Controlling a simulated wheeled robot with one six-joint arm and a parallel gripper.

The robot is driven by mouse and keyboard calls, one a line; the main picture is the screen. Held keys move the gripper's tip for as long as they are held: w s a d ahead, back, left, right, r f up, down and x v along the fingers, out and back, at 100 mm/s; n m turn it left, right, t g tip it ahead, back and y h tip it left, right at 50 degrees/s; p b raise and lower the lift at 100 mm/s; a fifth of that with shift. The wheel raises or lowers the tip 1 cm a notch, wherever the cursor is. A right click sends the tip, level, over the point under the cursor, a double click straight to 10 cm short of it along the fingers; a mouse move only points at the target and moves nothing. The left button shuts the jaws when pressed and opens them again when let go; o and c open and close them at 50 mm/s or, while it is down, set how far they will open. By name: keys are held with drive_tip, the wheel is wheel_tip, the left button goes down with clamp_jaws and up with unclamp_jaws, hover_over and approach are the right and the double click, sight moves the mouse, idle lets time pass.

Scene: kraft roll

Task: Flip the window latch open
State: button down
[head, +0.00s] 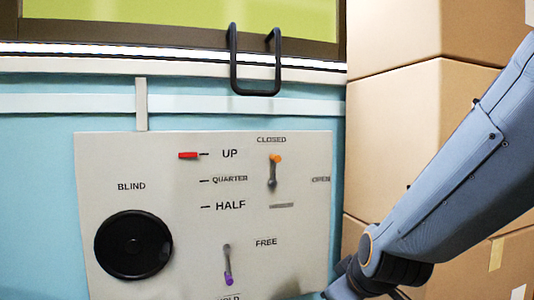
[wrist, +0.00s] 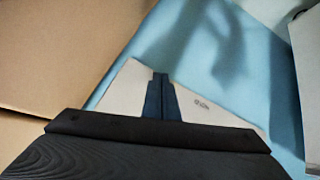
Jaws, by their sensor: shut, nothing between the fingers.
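The window latch (head: 273,172) is a small grey lever with an orange tip on the beige panel (head: 110,160) in the head view. It points up at the word CLOSED; the word OPEN is to its right. My gripper (wrist: 161,76) shows in the wrist view, its two dark fingers shut together with nothing between them. Part of a pale panel (wrist: 120,88) with small, unclear lettering lies behind the fingers. In the head view my arm comes down from the right, and its end is at the bottom edge, below and right of the latch. The latch is not recognisable in the wrist view.
A purple-tipped lever (head: 228,266) below FREE and a black BLIND knob (head: 133,245) share the panel. A red marker (head: 188,155) is beside UP. A black U-shaped handle (head: 256,92) hangs above. Stacked cardboard boxes (head: 395,120) stand close at the right.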

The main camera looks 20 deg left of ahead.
drive_tip(key=w+a+r+n+t+y+p, duration=0.2)
drive_tip(key=a+r+n+t, duration=0.15)
drive_tip(key=a+r, duration=0.75)
drive_tip(key=n+t+p, duration=0.3)
drive_tip(key=n+t, duration=0.2)
drive_tip(key=n, duration=0.1)
approach(275, 172)
drive_tip(key=s+a+r, duration=0.4)
drive_tip(key=s+r, duration=0.1)
drive_tip(key=s, duration=0.2)
drive_tip(key=shift+w+a, duration=0.15)
drive_tip(key=shift+w, duration=0.05)
drive_tip(key=shift+w+f+p, duration=0.25)
drive_tip(key=shift+w+p, duration=0.1)
drive_tip(key=shift+w, duration=1.6)
drive_tip(key=shift+w+f+p, duration=0.2)
drive_tip(key=shift+w+p, duration=0.1)
drive_tip(key=shift+w, duration=1.6)
drive_tip(key=shift+w+f+p, duration=0.25)
drive_tip(key=shift+w+p, duration=0.1)
drive_tip(key=shift+w, duration=1.6)
